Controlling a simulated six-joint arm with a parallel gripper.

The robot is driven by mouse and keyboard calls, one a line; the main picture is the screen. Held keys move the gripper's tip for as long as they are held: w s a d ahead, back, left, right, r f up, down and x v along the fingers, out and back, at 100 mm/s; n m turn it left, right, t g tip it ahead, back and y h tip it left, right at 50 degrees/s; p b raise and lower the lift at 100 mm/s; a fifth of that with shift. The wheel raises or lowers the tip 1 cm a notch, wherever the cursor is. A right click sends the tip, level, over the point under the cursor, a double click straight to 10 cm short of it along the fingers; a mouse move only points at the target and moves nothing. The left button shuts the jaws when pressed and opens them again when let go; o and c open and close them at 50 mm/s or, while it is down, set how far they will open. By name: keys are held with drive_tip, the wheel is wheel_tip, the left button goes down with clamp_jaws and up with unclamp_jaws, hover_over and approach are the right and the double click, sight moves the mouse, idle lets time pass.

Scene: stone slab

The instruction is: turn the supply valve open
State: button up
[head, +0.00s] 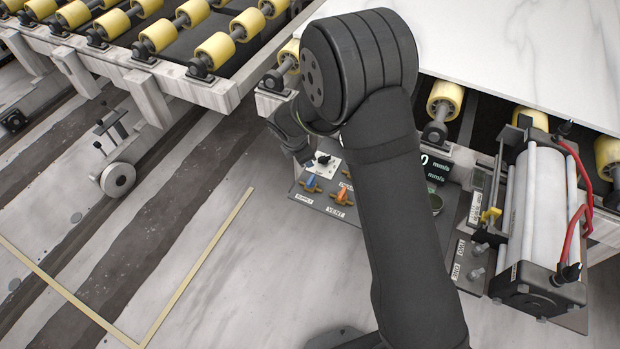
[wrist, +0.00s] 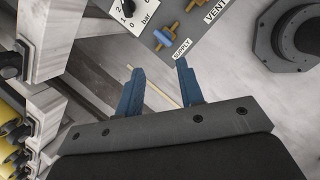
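The supply valve (head: 311,184) has a small blue handle on a brass body and sits on the grey control panel, beside its SUPPLY label. In the wrist view the valve (wrist: 161,38) is near the top, just beyond my fingertips. The fingers are not touching the valve. In the head view my arm hides most of the gripper, which is above the panel's left end.
The vent valve (head: 342,195) with an orange handle is right of the supply valve. A pressure dial with a black knob (head: 323,162) is just behind. Roller conveyors (head: 215,50) and a white slab (head: 500,45) lie behind.

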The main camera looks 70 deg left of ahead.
sight(310, 179)
drive_tip(key=w+a+f+n, duration=0.1)
drive_tip(key=f+n, duration=0.1)
drive_tip(key=f, duration=0.3)
drive_tip(key=w+a+f+n, duration=0.1)
drive_tip(key=f+n, duration=0.2)
drive_tip(key=f, duration=0.3)
drive_tip(key=a+f+n, duration=0.1)
drive_tip(key=f+n, duration=0.1)
drive_tip(key=f, duration=0.4)
drive_tip(key=shift+w+a+f+n+y, duration=0.2)
drive_tip(key=shift+w+f+n+y, duration=0.05)
drive_tip(key=shift+w+n+y, duration=0.15)
clamp_jaws()
